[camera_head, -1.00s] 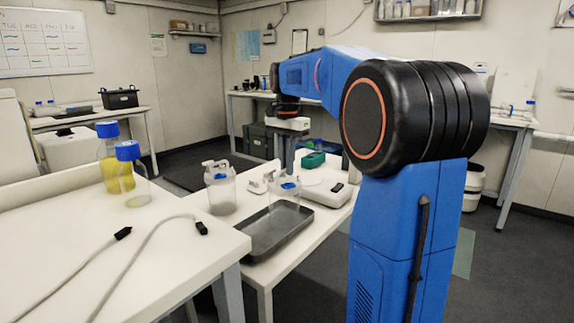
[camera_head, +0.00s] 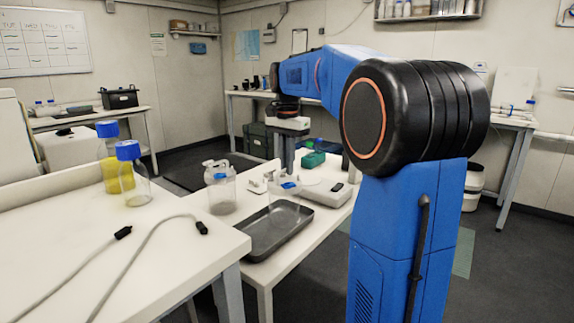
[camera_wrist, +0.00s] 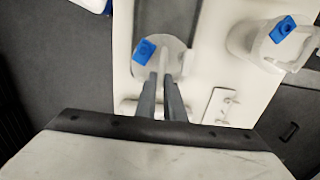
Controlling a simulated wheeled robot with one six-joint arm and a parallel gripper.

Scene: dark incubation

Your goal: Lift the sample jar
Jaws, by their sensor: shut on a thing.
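The sample jar (camera_head: 284,205) is clear, with a blue patch near its top. It appears over the dark tray (camera_head: 262,249) on the lower bench in the head view. My gripper (camera_head: 288,168) comes down from above and is shut on the jar's top. In the wrist view the fingers (camera_wrist: 162,80) are close together over the jar (camera_wrist: 176,50), beside its blue patch. The jar looks upright. Its clear base is faint, so I cannot tell whether it touches the tray.
A similar clear jar (camera_head: 220,190) stands to the left of the tray. A white device (camera_head: 326,194) and a green box (camera_head: 313,159) are behind and to the right. Blue-capped bottles (camera_head: 131,175) and a cable (camera_head: 140,245) are on the nearer bench.

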